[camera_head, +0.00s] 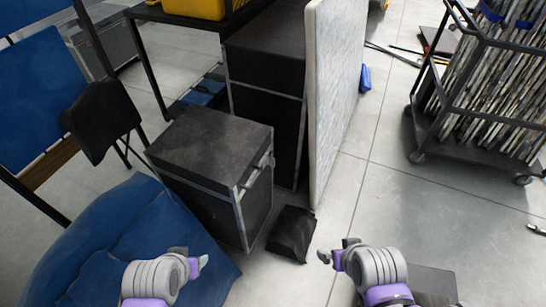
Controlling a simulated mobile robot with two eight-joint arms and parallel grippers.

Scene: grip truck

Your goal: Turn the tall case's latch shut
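A black case (204,145) with grey metal edges stands upright on the floor in the middle of the head view. A small pale latch or handle (262,163) shows on its right face near the top edge; its exact position is too small to tell. A larger black case (266,60) stands behind it; no latch shows on that one. My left gripper (197,263) is in front of the nearer case, low in the view, apart from the latch; its fingers are hard to make out. My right gripper (336,252) is open and empty, to the right of the case.
A black bag (292,233) lies on the floor at the case's front right. A pale upright panel (335,90) stands right of the larger case. A blue padded cloth (120,235) is at the left. A loaded cart (480,90) stands far right.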

